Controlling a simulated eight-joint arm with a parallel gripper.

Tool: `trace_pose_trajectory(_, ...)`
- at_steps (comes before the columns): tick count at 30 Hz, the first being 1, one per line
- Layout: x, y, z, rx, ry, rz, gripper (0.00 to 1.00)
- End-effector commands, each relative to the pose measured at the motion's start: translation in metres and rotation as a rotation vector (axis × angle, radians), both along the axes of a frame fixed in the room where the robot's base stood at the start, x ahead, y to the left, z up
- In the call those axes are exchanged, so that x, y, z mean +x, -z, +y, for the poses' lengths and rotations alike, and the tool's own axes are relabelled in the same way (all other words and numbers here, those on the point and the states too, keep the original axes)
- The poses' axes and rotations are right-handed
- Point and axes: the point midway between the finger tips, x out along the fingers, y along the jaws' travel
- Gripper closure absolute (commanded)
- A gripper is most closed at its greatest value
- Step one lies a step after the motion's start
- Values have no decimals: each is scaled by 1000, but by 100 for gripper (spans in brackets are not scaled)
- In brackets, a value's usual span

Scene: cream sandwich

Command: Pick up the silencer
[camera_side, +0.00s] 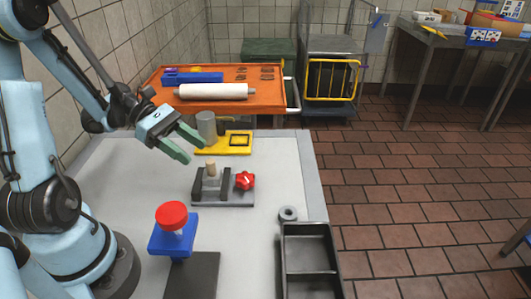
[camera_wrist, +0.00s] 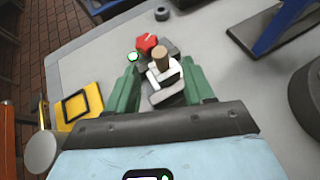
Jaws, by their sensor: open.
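No object is clearly marked as the silencer; a plain grey cylinder (camera_side: 207,125) is one cylindrical object in view. It stands upright beside a yellow plate (camera_side: 241,151), and its top shows at the lower left of the wrist view (camera_wrist: 42,152). A tan peg (camera_side: 211,167) stands upright in a grey clamp-like fixture (camera_side: 242,199) with a red knob (camera_side: 245,180). My gripper (camera_side: 197,149) is open and empty, above the table near the fixture. In the wrist view its green fingers (camera_wrist: 160,85) appear on either side of the fixture and the tan peg (camera_wrist: 161,59).
A blue stand with a red round top (camera_side: 171,215) is at the front left. A small grey ring (camera_side: 288,214) lies near a black divided tray (camera_side: 312,248) at the right edge. An orange cart (camera_side: 262,105) with a white roller (camera_side: 214,91) stands behind the table.

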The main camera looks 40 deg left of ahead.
Motion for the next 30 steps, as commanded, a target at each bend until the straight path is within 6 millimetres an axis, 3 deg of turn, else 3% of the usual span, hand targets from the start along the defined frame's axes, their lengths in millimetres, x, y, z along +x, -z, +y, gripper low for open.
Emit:
trace_pose_trajectory(12, 18, 26, -45, 1, 5, -1, 47)
trace_pose_trajectory(23, 22, 30, -53, 0, 0, -1, 47)
trace_pose_trajectory(30, 22, 30, -53, 0, 1, 0, 83)
